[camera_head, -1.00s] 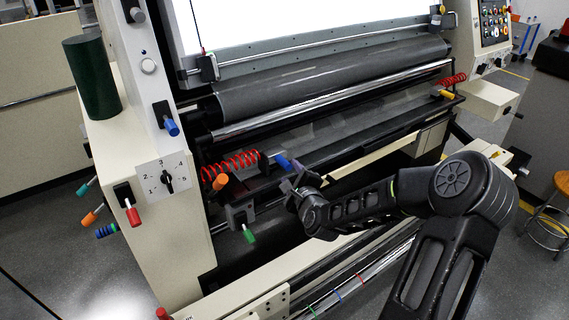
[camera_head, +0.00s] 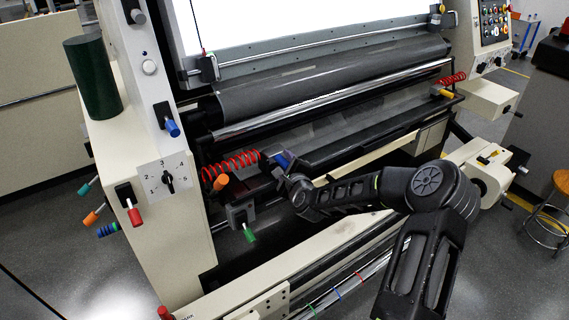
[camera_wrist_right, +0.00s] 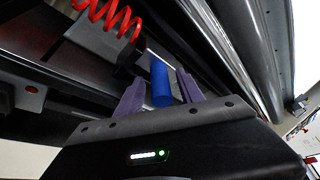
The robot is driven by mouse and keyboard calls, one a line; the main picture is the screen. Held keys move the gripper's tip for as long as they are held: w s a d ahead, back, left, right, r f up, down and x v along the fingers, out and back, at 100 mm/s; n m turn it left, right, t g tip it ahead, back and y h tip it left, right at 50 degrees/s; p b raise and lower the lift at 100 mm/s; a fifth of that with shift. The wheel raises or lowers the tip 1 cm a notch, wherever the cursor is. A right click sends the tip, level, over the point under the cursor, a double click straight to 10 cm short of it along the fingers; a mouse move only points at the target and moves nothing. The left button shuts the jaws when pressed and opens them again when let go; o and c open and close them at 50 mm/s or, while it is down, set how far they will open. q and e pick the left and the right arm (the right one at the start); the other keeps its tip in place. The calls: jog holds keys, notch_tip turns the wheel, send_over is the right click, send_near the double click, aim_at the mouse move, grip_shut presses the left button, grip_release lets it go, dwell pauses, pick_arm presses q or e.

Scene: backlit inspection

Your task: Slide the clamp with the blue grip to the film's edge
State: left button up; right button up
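The clamp's blue grip (camera_head: 281,160) sticks out from the dark rail at the right end of a red coil in the head view. In the right wrist view the blue grip (camera_wrist_right: 160,84) is an upright cylinder in front of a dark block. My right gripper (camera_head: 283,169) is at the grip. Its two purple fingers (camera_wrist_right: 160,90) stand on either side of the grip, with narrow gaps showing, so it looks open around it. The film's edge cannot be made out clearly. My left gripper is not in view.
An orange grip (camera_head: 220,182) and a green grip (camera_head: 249,233) stick out to the left and below. The grey roller (camera_head: 330,82) lies above the rail. A yellow grip (camera_head: 446,94) is at the rail's far right. Another blue handle (camera_head: 172,128) is on the left column.

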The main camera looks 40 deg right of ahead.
grip_shut()
dwell(1.2)
